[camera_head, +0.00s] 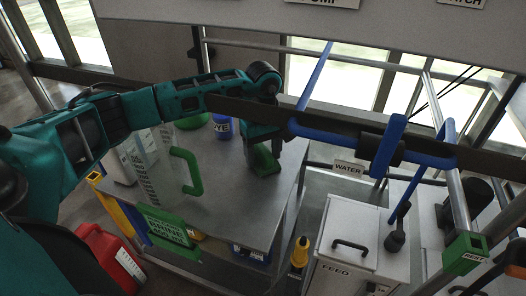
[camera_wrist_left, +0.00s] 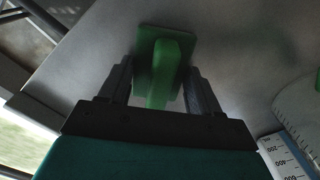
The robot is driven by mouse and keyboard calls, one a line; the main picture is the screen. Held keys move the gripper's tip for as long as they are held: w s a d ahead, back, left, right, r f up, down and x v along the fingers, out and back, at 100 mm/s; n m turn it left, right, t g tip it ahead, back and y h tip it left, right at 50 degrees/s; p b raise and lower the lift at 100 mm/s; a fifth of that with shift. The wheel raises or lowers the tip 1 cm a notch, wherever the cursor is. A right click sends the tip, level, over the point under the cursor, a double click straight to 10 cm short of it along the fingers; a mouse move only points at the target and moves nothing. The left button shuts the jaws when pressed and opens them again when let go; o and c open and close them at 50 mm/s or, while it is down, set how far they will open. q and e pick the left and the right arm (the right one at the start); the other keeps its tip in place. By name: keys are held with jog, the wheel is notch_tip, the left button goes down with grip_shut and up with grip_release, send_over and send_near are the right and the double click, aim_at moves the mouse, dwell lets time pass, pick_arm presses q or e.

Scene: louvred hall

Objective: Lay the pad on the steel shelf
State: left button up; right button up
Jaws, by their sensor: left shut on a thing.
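The green pad (camera_head: 266,161) has a flat plate and a raised grip. My left gripper (camera_head: 262,148) points down over the back right part of the grey steel shelf (camera_head: 235,215) and is shut on the pad. In the left wrist view the pad (camera_wrist_left: 158,62) sits between the two dark fingers (camera_wrist_left: 160,88), with the steel surface (camera_wrist_left: 250,45) behind it. The pad is at or just above the shelf; I cannot tell whether it touches. My right gripper is not in view.
A blue container (camera_head: 222,124) stands behind. Blue pipework (camera_head: 385,150) and a FEED box (camera_head: 345,250) are at the right. The shelf's front middle is clear.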

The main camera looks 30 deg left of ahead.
aim_at(263, 149)
pick_arm(q)
jog(key=o, duration=1)
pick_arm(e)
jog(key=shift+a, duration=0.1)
pick_arm(q)
jog(key=shift+r, duration=0.15)
notch_tip(263, 149, up, 8)
jog(key=shift+f+p, duration=0.25)
jog(key=shift+p, duration=0.1)
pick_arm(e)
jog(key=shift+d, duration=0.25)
